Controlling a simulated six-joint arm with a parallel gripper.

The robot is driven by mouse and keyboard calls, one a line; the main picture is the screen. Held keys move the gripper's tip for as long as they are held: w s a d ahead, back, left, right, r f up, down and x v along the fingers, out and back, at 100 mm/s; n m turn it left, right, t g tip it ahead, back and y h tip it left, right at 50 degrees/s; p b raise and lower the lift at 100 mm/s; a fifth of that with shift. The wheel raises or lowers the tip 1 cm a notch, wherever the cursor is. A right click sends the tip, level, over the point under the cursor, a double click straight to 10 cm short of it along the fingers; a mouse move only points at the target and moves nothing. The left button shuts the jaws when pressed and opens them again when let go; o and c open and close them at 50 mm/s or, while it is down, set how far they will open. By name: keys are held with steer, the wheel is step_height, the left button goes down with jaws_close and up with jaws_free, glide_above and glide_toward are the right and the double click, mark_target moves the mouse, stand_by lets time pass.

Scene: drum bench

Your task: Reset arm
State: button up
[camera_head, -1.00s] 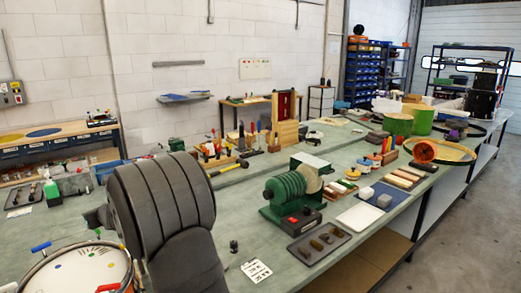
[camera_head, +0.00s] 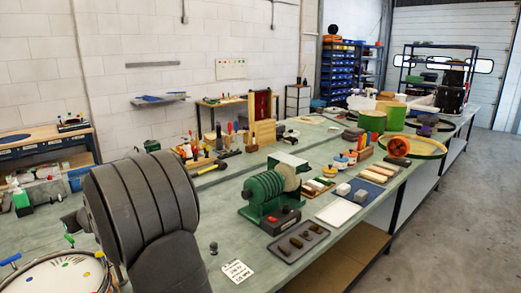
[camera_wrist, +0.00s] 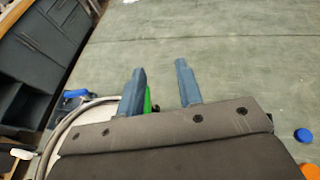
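My gripper (camera_wrist: 160,67) shows in the wrist view as two blue-grey fingers standing apart, with no object held between them. Bare green bench top (camera_wrist: 230,60) lies beyond the fingertips. In the head view my dark grey arm fills the lower left and hides the gripper. A drum (camera_head: 68,278) with a pale head and coloured dots lies at the lower left, partly cut off by the frame and beside my arm. In the wrist view a pale curved rim shows left of the fingers, with a green piece close to the left finger.
A green ribbed machine (camera_head: 262,190) stands mid-bench, with a dark tray (camera_head: 298,243) of small parts in front. A white card (camera_head: 238,271) lies near my arm. Tools in a wooden rack (camera_head: 200,160), green drum shells (camera_head: 390,115) and an orange-centred hoop (camera_head: 410,147) stand farther back.

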mark_target(66, 238)
steer(key=a+f, duration=0.1)
steer(key=s+a+f, duration=0.1)
steer(key=a, duration=0.2)
steer(key=shift+s+f, duration=0.3)
steer(key=shift+f, duration=0.1)
steer(key=shift+a+f, duration=0.2)
steer(key=shift+f, duration=1.85)
steer(key=shift+r+n, duration=0.1)
steer(key=shift+n, duration=0.2)
steer(key=shift+s+n+g+y, duration=0.15)
steer(key=shift+n+g+y, duration=0.45)
steer(key=shift+g, duration=0.4)
steer(key=shift+s+n+g, duration=0.1)
steer(key=shift+n+g, duration=1.1)
steer(key=shift+g, duration=0.1)
steer(key=shift+s+n+g, duration=0.2)
steer(key=shift+n+g, duration=0.8)
steer(key=shift+g, duration=0.1)
